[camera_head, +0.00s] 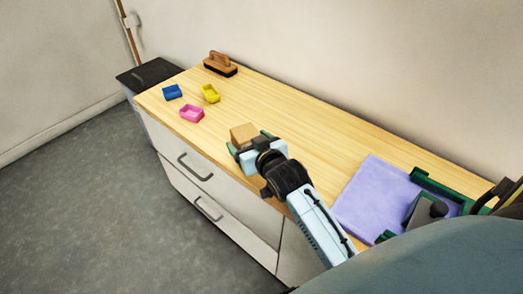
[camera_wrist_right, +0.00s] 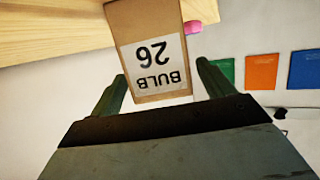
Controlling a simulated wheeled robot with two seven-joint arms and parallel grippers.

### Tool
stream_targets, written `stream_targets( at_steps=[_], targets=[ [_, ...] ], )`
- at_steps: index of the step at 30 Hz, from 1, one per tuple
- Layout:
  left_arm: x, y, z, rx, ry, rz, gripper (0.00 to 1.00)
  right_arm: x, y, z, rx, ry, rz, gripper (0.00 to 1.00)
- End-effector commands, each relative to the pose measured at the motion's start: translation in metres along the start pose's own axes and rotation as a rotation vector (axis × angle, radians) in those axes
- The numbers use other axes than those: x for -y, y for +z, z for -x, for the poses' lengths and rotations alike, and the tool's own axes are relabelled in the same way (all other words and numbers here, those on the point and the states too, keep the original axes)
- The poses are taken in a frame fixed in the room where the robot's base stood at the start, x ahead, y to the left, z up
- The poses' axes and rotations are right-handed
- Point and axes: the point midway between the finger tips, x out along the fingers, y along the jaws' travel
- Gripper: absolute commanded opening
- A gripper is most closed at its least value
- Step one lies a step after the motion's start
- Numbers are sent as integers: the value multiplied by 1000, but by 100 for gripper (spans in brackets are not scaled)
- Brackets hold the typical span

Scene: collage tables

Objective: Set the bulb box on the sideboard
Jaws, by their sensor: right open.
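The bulb box (camera_head: 243,132) is a small tan cardboard box at the front edge of the wooden-topped sideboard (camera_head: 300,118). In the right wrist view the box (camera_wrist_right: 150,30) shows a white label reading "BULB 26", upside down. My right gripper (camera_head: 254,144) is open at the box. Its green fingers (camera_wrist_right: 162,90) stand either side of the box, with a gap visible on each side. The underside of the box is hidden, so I cannot tell whether it rests fully on the top. My left gripper is not in view.
A purple mat (camera_head: 372,195) and green frame-like parts (camera_head: 440,188) are at the right. The middle back is clear.

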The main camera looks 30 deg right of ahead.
Motion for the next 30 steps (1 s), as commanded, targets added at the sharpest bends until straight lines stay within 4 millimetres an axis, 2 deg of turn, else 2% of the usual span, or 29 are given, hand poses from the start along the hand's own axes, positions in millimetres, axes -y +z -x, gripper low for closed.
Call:
stream_targets(
  at_steps=[9, 15, 21, 30],
  targets=[
    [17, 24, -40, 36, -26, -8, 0, 0, -2, 63, 3, 1, 0, 81],
    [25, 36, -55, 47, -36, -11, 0, 0, -1, 88, 1, 1, 0, 81],
    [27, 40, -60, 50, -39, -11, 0, 0, -1, 96, 0, 1, 0, 81],
    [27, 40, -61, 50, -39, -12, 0, 0, 0, 96, 0, 1, 0, 81]
  ],
)
